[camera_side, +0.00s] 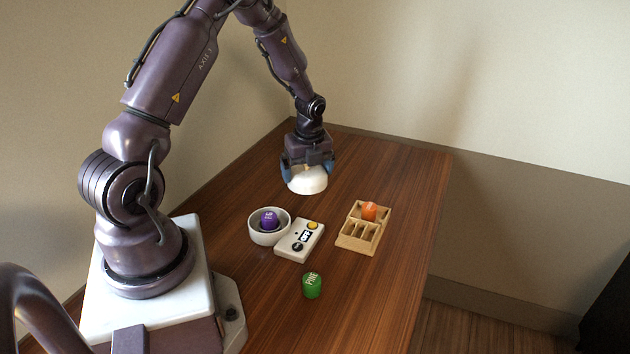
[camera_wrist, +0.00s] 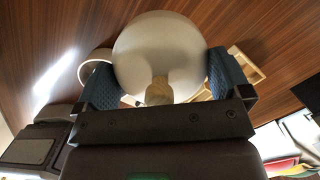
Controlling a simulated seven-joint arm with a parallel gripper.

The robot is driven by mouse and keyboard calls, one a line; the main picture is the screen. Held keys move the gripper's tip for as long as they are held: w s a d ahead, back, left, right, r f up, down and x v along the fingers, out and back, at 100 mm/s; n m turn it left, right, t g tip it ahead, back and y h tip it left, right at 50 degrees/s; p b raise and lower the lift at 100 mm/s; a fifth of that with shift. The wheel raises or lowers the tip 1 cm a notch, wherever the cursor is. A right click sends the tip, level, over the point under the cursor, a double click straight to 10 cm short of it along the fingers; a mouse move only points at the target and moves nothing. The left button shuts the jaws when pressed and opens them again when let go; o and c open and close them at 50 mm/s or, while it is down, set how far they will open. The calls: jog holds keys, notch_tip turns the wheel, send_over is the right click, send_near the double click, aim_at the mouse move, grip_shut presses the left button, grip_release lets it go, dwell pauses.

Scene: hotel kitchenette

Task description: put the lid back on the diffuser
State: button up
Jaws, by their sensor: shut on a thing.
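My gripper (camera_side: 307,172) is shut on the lid (camera_side: 307,184), a white dome, toward the far end of the table. In the wrist view the lid (camera_wrist: 158,45) sits between the two blue finger pads and hides much of the table. I cannot tell whether its lower edge touches the table. The diffuser (camera_side: 254,236), a round white bowl, stands open nearer my base, apart from the lid. A purple capsule (camera_side: 269,219) is inside it. The bowl's rim also shows in the wrist view (camera_wrist: 84,68), partly hidden.
A white switch box (camera_side: 293,251) marked OFF, with a yellow button, lies right of the diffuser. A wooden rack (camera_side: 351,244) with several slots holds an orange capsule (camera_side: 369,211). A green capsule (camera_side: 312,285) marked PINE stands alone in front. The table's right side is clear.

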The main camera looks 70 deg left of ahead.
jog(key=s+d+r, duration=0.5)
jog(key=s, duration=0.2)
send_over(268, 215)
jog(key=shift+d+f, duration=0.2)
jog(key=shift+f, duration=3.95)
jog(key=shift+f, duration=0.15)
jog(key=o, duration=0.5)
jog(key=shift+r, duration=3.5)
